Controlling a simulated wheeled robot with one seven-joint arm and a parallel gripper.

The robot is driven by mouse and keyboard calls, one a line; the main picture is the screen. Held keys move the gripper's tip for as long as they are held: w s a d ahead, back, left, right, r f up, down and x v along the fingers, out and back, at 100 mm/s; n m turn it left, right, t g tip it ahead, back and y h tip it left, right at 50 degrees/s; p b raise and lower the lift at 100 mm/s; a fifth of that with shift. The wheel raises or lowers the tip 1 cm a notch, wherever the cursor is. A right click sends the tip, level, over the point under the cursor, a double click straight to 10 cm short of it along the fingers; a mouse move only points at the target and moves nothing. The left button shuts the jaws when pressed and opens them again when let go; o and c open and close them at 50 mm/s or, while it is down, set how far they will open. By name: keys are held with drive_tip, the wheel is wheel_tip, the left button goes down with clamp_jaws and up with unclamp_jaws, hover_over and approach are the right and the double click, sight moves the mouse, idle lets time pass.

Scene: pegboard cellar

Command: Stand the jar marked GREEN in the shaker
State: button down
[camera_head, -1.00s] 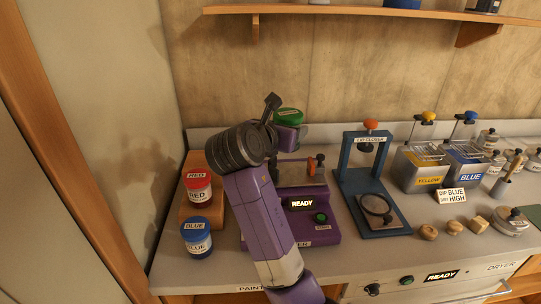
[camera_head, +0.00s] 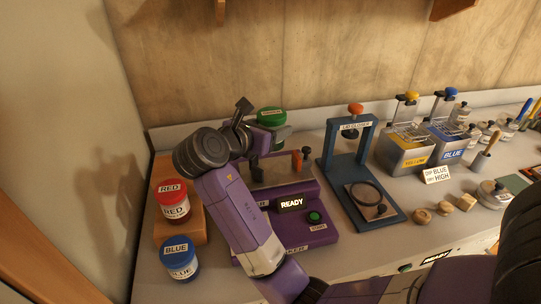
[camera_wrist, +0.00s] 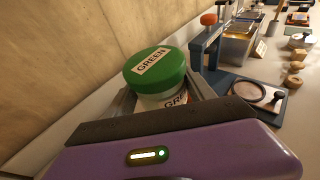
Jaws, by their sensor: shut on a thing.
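The GREEN jar has a green lid (camera_head: 271,117) and a pale body; in the wrist view its lid (camera_wrist: 155,66) reads GREEN. My gripper (camera_wrist: 160,98) is shut on the jar, which looks upright. In the head view my gripper (camera_head: 276,134) holds it above and behind the shaker's rear part. The purple shaker (camera_head: 291,236) shows READY and has a green START button (camera_head: 314,217). It has a grey plate and an orange clamp with a dark knob at the back. My arm hides the shaker's left side.
The RED jar (camera_head: 174,208) stands on a wooden block (camera_head: 191,223) at left, with the BLUE jar (camera_head: 180,265) in front. A blue press frame (camera_head: 328,155) stands right of the shaker. YELLOW (camera_head: 408,158) and BLUE (camera_head: 452,147) tanks stand farther right. The wall is close behind.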

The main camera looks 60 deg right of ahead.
wheel_tip(320, 180, down, 8)
drive_tip(key=shift+f, duration=0.2)
drive_tip(key=shift+f, duration=0.1)
idle(0.4)
drive_tip(key=shift+c, duration=1.8)
unclamp_jaws()
drive_tip(key=shift+f, duration=0.1)
drive_tip(key=shift+b, duration=0.3)
drive_tip(key=shift+a+r, duration=0.3)
drive_tip(key=shift+a, duration=0.05)
drive_tip(key=v, duration=1.1)
drive_tip(key=shift+a, duration=0.2)
